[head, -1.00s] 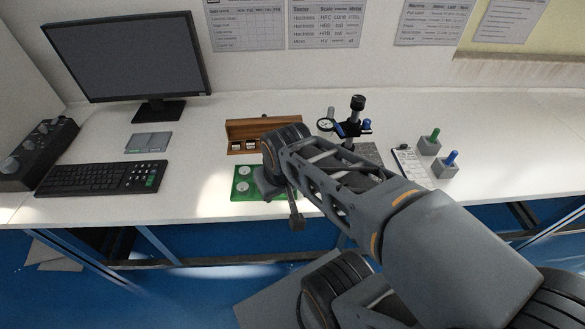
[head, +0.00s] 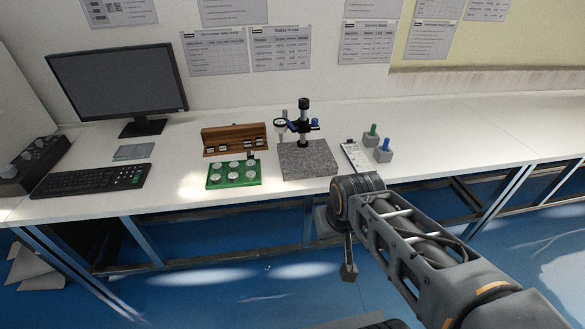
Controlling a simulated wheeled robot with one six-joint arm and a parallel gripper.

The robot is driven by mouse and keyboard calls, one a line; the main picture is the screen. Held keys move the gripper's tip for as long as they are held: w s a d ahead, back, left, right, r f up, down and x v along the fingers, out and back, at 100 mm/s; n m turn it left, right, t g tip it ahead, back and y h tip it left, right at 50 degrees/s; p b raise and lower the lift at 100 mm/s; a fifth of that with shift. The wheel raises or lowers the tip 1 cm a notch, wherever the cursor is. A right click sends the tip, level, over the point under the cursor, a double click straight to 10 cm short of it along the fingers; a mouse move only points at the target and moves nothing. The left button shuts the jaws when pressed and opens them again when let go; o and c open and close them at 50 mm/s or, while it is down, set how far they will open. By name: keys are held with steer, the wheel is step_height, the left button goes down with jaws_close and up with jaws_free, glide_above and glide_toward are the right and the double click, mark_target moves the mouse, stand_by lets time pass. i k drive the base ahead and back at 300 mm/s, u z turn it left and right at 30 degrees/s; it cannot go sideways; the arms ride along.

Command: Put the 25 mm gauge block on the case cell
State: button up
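The wooden case (head: 236,133) stands open on the bench, left of centre in the head view. Several small, pale metallic blocks sit in dark cells along its front. I cannot tell which is the 25 mm gauge block at this size. A small dark piece (head: 250,155) shows between the case and the green tray; its kind is unclear. My gripper (head: 349,271) hangs below my wrist, in front of the bench edge and below the bench top, well right of the case. Its fingers are too small and dark to show whether they are open or hold anything.
A green tray (head: 211,184) with several round discs lies before the case. A dial gauge stand (head: 304,125) on a granite plate (head: 318,166) stands right of it. A clipboard (head: 356,156) and two grey blocks with green and blue handles are farther right. Monitor and keyboard are left.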

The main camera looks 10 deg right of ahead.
mark_target(236, 148)
steer(key=z, duration=0.7)
steer(key=k, duration=0.1)
steer(key=u, duration=1.55)
steer(key=i, duration=1.35)
steer(key=z, duration=0.55)
